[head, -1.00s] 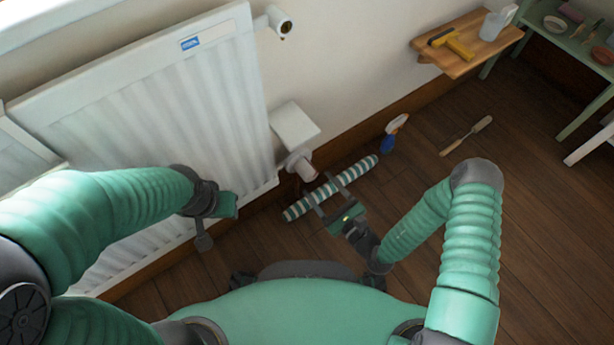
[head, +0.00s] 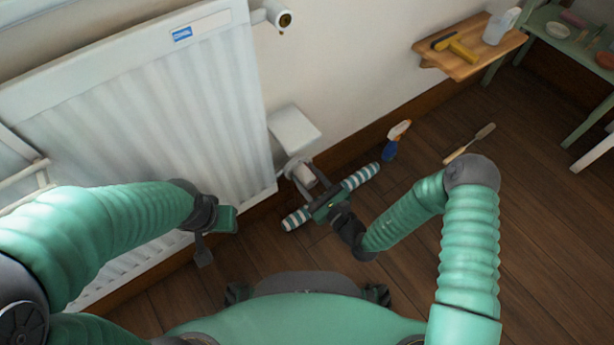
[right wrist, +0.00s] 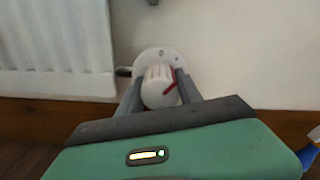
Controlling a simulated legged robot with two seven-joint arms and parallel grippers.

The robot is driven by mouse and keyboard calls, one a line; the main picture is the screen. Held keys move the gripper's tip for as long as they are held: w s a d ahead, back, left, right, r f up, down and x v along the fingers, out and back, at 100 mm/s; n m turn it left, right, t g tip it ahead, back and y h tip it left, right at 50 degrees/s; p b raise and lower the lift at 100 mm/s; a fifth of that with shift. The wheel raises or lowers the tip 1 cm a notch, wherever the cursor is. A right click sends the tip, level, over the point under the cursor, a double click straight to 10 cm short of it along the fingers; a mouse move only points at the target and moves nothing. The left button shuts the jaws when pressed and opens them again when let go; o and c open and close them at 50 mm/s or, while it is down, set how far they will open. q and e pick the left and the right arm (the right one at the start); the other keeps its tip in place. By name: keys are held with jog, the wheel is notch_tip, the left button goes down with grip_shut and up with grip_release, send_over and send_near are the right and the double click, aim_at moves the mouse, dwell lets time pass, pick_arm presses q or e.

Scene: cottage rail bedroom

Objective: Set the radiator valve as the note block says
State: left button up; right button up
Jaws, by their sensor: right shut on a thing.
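The radiator valve (head: 304,174) is a white ribbed knob low at the right end of the white radiator (head: 150,110). In the right wrist view the valve (right wrist: 159,88) faces me, with a red mark on its right side and a pale round plate behind it. My right gripper (head: 302,181) has one finger on each side of the knob and is shut on it; the fingers also show in the right wrist view (right wrist: 160,92). My left gripper (head: 204,243) hangs in front of the radiator, its finger opening unclear. I cannot make out a note block with readable writing.
A white box (head: 294,130) sits above the valve. A blue spray bottle (head: 396,140) and a wooden-handled tool (head: 470,143) are farther right. A wooden shelf (head: 480,62) juts from the wall.

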jog(key=c, duration=0.4)
jog(key=shift+o, duration=0.2)
jog(key=shift+r+m+p, duration=0.15)
jog(key=shift+m+p, duration=0.25)
jog(key=shift+p, duration=0.4)
jog(key=m+p, duration=0.7)
jog(key=p, duration=0.2)
jog(key=shift+d, duration=0.1)
jog(key=m+p, duration=0.2)
jog(key=m, duration=0.2)
jog(key=shift+m+p, duration=0.4)
jog(key=m, duration=0.3)
jog(key=m+p, duration=0.1)
jog(key=shift+f, duration=0.25)
jog(key=m, duration=0.5)
jog(key=shift+d+f, duration=0.1)
jog(key=m, duration=0.4)
jog(key=shift+f+m, duration=0.1)
jog(key=shift+m, duration=0.2)
jog(key=m+b, duration=0.1)
jog(key=m, duration=0.4)
jog(key=shift+b, duration=0.3)
jog(key=shift+m, duration=0.4)
